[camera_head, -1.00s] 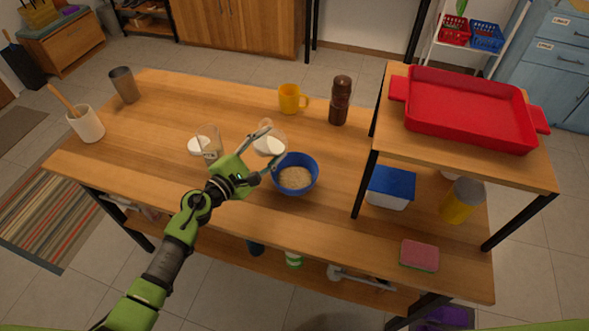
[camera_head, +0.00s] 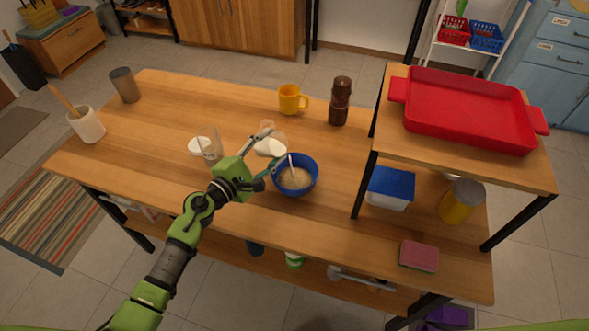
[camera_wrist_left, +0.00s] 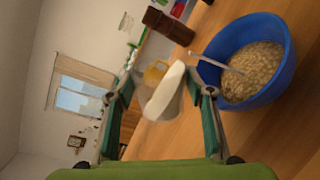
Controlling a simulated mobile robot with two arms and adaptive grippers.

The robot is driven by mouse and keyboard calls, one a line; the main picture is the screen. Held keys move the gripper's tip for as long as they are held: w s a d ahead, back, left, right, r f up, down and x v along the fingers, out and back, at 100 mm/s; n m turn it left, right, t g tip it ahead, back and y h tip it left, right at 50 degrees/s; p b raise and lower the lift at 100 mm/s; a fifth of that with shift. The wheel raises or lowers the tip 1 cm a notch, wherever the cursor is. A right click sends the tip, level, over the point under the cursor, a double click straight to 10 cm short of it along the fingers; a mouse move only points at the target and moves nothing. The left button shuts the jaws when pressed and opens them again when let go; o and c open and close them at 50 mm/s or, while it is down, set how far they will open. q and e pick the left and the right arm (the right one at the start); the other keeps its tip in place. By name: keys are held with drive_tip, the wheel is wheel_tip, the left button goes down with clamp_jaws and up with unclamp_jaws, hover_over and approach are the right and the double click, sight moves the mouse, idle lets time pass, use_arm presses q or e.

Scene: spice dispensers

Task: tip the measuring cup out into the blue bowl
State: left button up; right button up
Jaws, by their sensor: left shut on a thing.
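My left gripper (camera_head: 269,158) is shut on the clear measuring cup (camera_head: 270,146), which is tilted toward the blue bowl (camera_head: 313,177), above and beside its left rim. In the left wrist view the cup (camera_wrist_left: 164,94) sits between the two fingers, with white content along its lip. The bowl stands upright on the table and holds pale, grainy content (camera_wrist_left: 255,70). My right gripper is in neither view.
A clear glass (camera_head: 212,147) and a white round thing (camera_head: 199,146) stand left of the gripper. A yellow mug (camera_head: 291,100) and a brown grinder (camera_head: 340,101) stand behind the bowl. A raised shelf with a red tray (camera_head: 398,90) is at the right.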

use_arm(q)
drive_tip(key=shift+s+d+r+m+p, duration=0.15)
drive_tip(key=shift+r+m+p, duration=0.1)
drive_tip(key=shift+m+p, duration=0.25)
drive_tip(key=shift+d+r+m+p, duration=0.1)
drive_tip(key=shift+r+m+p, duration=0.15)
drive_tip(key=shift+m, duration=0.45)
idle(1.2)
drive_tip(key=shift+s+d+r+m+y+p, duration=0.1)
drive_tip(key=shift+s+d+m+y+p, duration=0.05)
drive_tip(key=shift+s+d+m+p, duration=0.2)
drive_tip(key=shift+s+d+r+m+y+p, duration=0.15)
drive_tip(key=shift+d+m+p, duration=0.1)
drive_tip(key=shift+d+m, duration=0.2)
idle(0.7)
drive_tip(key=shift+s+d+r+m+p, duration=0.1)
drive_tip(key=shift+s+d+m+p, duration=0.15)
drive_tip(key=shift+m+p, duration=0.6)
idle(1.1)
